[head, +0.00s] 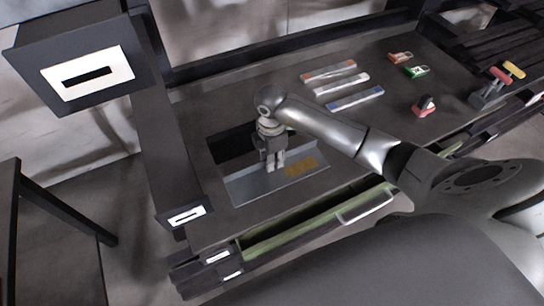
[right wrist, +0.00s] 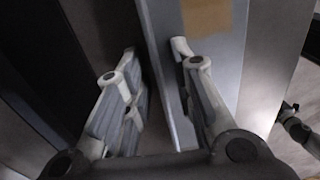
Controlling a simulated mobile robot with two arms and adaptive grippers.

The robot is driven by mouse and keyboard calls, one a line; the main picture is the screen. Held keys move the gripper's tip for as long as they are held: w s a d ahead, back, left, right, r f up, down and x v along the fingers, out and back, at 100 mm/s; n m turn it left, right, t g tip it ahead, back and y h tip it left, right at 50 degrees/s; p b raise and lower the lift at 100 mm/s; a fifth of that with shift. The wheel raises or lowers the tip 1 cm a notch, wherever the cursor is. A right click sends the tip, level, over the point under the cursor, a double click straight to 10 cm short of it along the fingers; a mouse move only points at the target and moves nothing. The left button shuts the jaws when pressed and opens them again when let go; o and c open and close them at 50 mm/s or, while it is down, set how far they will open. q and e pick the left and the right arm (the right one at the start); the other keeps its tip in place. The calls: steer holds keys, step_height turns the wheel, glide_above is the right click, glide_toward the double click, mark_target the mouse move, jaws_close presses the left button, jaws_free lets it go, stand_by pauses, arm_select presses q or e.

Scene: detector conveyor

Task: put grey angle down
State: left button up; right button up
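The grey angle (head: 243,188) is a long bent metal piece lying at the near edge of a dark rectangular opening in the bench. It bears a tan patch. My right gripper (head: 272,167) points down over it. In the right wrist view, the angle (right wrist: 216,60) runs beneath the right-hand finger, its upright edge between the fingers. The fingers of my right gripper (right wrist: 158,95) stand apart with a dark gap by the left finger; I see no grip on both sides. Whether the right-hand finger touches the angle is unclear. My left gripper is not in view.
The dark opening (head: 232,146) lies behind the angle. Several coloured strips (head: 340,88) lie farther back on the bench (head: 210,105). A red-and-grey part (head: 424,106), a green tag (head: 416,72) and a red-and-yellow-handled tool (head: 492,88) are at right. A dark post stands at left.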

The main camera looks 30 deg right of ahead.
steer(key=shift+r, duration=0.2)
steer(key=shift+w+r, duration=0.1)
steer(key=shift+r, duration=0.2)
step_height(320, 180, up, 11)
steer(key=b, duration=0.2)
steer(key=shift+r, duration=0.15)
stand_by(0.4)
